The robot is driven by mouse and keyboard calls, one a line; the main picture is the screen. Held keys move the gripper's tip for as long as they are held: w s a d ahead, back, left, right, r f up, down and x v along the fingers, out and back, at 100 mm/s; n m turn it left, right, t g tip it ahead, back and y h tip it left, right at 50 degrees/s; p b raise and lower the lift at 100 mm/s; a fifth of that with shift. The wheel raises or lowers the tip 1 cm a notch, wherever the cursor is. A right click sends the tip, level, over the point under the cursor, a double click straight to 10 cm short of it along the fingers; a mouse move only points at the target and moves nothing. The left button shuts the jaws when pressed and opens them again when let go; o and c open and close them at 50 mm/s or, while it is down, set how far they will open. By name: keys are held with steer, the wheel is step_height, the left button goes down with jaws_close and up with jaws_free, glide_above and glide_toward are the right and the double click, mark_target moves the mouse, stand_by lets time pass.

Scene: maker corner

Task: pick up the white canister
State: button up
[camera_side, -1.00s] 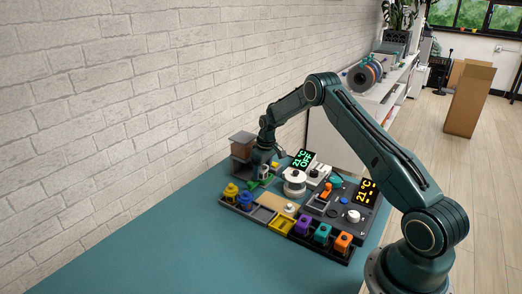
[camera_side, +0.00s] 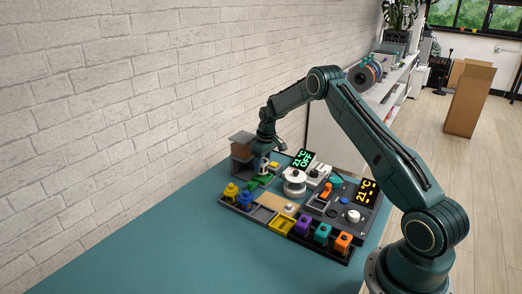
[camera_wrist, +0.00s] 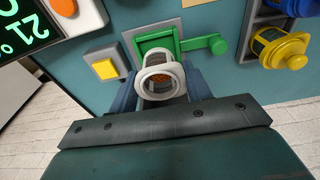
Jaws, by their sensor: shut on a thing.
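The white canister (camera_wrist: 149,91) is a small white cylinder with a thick round rim and a brownish inside, seen end-on in the wrist view. My gripper (camera_wrist: 161,88) is shut on it, with a blue-grey finger on either side. In the side view the canister (camera_side: 264,163) shows as a small pale patch under my gripper (camera_side: 265,156), mostly hidden by it. It is held above a green holder (camera_wrist: 143,45) with a green handle (camera_wrist: 205,44). I cannot tell how large the gap is.
A yellow button (camera_wrist: 105,68) lies beside the holder. The front-left table (camera_side: 150,245) is clear.

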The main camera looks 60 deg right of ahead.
mark_target(261, 172)
step_height(261, 172, up, 17)
stand_by(0.4)
steer(key=shift+a, duration=0.1)
stand_by(0.5)
steer(key=s+a+f+n, duration=0.1)
steer(key=s+a+f, duration=0.4)
steer(key=a, duration=0.3)
steer(key=s+a+f+n, duration=0.1)
steer(key=s+a+f, duration=0.5)
steer(key=a+f, duration=0.2)
steer(key=shift+f, duration=0.25)
steer(key=shift+f, duration=3.1)
steer(key=shift+f, duration=0.55)
